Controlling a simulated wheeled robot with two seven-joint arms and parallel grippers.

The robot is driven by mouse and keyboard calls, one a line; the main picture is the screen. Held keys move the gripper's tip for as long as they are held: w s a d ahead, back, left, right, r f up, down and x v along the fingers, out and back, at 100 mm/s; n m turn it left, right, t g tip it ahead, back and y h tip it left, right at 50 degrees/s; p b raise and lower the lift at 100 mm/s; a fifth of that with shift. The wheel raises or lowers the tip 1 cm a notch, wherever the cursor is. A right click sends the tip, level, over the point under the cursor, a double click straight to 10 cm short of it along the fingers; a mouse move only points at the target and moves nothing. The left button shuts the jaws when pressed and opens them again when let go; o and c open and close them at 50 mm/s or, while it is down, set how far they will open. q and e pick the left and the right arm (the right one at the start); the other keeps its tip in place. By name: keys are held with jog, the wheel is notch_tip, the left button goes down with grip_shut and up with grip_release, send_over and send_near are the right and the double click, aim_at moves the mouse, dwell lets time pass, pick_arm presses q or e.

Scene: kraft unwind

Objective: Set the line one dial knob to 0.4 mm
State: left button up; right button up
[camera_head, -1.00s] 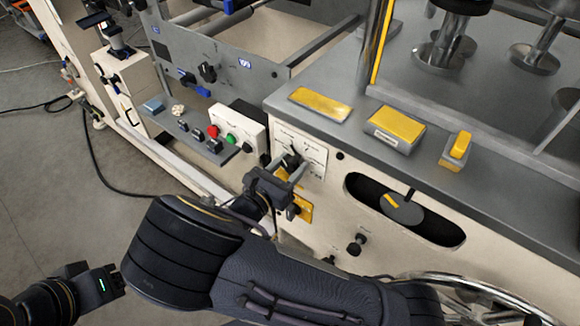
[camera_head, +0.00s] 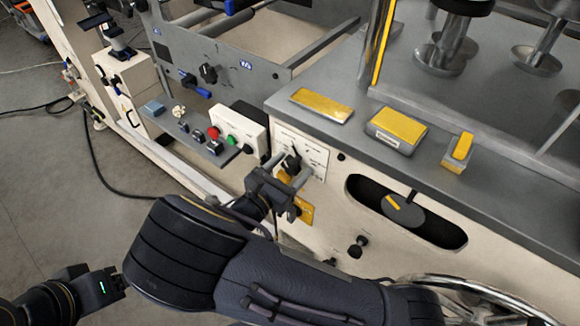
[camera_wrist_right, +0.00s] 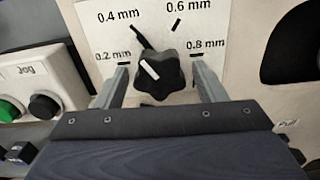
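The line one dial knob (camera_wrist_right: 158,76) is black and lobed with a white pointer line. It sits on a white dial plate (camera_wrist_right: 158,18) marked 0.2, 0.4, 0.6 and 0.8 mm. The pointer faces up-left, between the directions of the 0.2 and 0.4 mm marks. My right gripper (camera_wrist_right: 163,88) is open, one finger on each side of the knob, with a visible gap on both sides. In the head view the right gripper (camera_head: 291,178) is at the dial plate and partly covers the knob. My left gripper (camera_head: 112,284) is low at the left, its fingers unclear.
A button box (camera_head: 238,128) with red and green buttons is left of the dial. A yellow plate (camera_head: 302,209) is just below the gripper. A slot with a dark disc (camera_head: 405,212) is to the right. Yellow-topped blocks (camera_head: 397,128) stand on the grey ledge above.

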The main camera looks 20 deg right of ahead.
jog(key=v, duration=0.7)
jog(key=shift+s+a, duration=0.25)
jog(key=shift+a, duration=0.1)
dwell(0.4)
